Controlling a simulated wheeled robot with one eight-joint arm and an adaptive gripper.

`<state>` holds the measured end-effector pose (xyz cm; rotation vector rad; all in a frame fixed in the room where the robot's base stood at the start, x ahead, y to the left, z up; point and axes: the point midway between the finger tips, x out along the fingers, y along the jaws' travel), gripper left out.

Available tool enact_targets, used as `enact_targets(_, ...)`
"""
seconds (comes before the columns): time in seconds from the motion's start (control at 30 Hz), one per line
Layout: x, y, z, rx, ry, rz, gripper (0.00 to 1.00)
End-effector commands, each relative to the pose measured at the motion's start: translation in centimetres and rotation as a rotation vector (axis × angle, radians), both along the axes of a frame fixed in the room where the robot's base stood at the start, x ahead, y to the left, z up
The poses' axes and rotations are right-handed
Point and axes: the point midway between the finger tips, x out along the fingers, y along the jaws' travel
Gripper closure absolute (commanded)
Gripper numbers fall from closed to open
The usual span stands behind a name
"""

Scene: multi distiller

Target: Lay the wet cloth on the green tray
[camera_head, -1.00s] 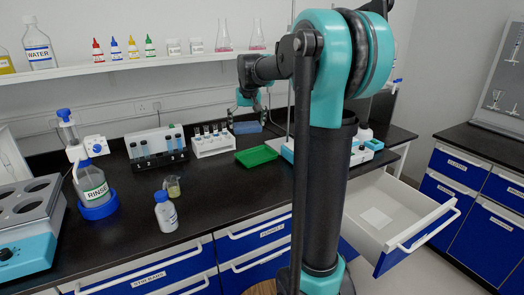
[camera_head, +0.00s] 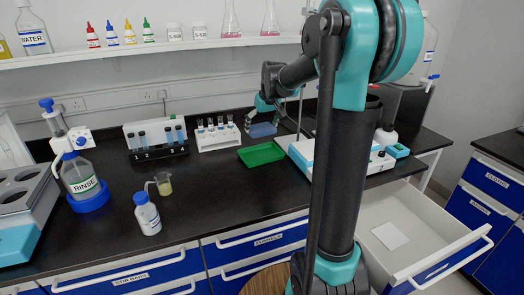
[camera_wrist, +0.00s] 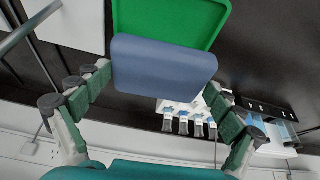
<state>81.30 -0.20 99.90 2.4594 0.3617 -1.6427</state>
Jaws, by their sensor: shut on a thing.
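The blue cloth (camera_head: 262,130) is held by my gripper (camera_head: 264,108) behind the green tray, at the back of the black bench. In the wrist view the cloth (camera_wrist: 163,67) is a flat blue-grey sheet between the fingers of my gripper (camera_wrist: 158,82), which is shut on it. The green tray (camera_head: 262,155) lies flat on the bench and looks empty. In the wrist view the tray (camera_wrist: 165,22) shows beyond the cloth, which overlaps part of it in the picture. The exact height of the cloth above the bench is hard to tell.
A white test-tube rack (camera_head: 219,138) stands just left of the tray. A white and teal device (camera_head: 303,155) stands close on its right. A darker vial rack (camera_head: 155,140), a beaker (camera_head: 164,186) and a bottle (camera_head: 147,215) are further left. An open drawer (camera_head: 440,235) juts out at right.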

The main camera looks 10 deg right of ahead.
Motion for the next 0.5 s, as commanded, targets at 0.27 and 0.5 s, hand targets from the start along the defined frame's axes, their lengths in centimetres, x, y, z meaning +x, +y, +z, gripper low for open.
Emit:
enact_targets(0.27,0.0,0.0,-5.9,0.0,0.0,-0.001,0.34)
enact_targets(0.5,0.0,0.0,-7.8,0.0,0.0,-0.001,0.34)
